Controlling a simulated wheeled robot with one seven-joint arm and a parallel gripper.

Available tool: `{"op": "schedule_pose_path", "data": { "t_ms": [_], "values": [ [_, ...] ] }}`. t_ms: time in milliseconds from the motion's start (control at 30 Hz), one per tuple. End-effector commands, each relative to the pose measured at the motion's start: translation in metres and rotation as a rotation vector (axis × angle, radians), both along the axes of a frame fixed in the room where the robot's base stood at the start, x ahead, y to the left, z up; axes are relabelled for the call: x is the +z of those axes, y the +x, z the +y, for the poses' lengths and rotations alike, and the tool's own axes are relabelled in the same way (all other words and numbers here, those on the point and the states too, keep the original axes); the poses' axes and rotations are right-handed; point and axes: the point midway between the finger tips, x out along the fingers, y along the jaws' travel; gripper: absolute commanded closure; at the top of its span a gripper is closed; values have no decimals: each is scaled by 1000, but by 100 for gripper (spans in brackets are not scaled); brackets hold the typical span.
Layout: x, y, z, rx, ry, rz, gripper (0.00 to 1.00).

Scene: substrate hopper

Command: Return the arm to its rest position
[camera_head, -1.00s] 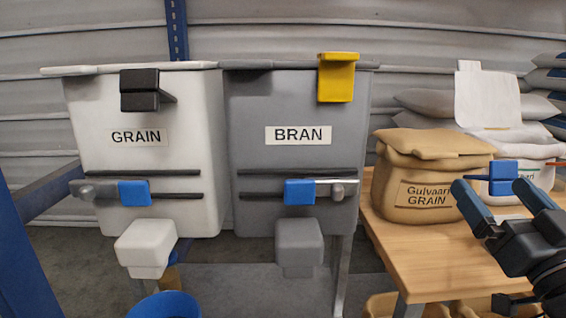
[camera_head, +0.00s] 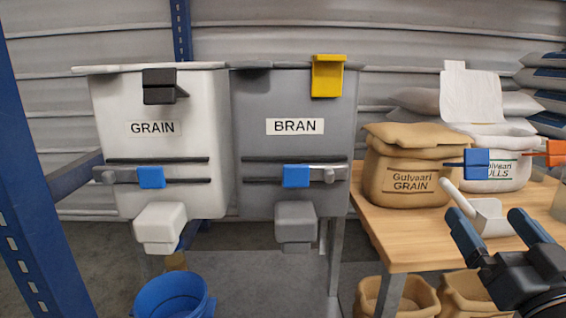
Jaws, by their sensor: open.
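My gripper (camera_head: 492,226) is at the lower right, in front of the wooden table. Its two dark blue fingers are spread apart with nothing between them. Behind and left of the fingers, a white scoop (camera_head: 486,215) lies on the table, partly hidden by them. The wrist is cut off by the right edge of the view.
A white GRAIN hopper (camera_head: 185,100) and a grey BRAN hopper (camera_head: 295,165) stand left. A blue bucket (camera_head: 170,297) is on the floor. The wooden table (camera_head: 395,240) bears a brown grain sack (camera_head: 400,160) and a white sack (camera_head: 495,183). Open brown sacks (camera_head: 385,298) stand below.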

Motion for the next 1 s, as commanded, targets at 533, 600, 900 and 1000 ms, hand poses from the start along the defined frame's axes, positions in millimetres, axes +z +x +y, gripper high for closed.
{"op": "schedule_pose_path", "data": {
  "t_ms": [533,600,900,1000],
  "values": [
    [-115,-94,42,-56,101,194,0],
    [-131,-115,49,-64,105,228,0],
    [-177,-212,72,-69,85,369,0],
    [-186,-245,78,-58,67,415,0]
  ]
}}
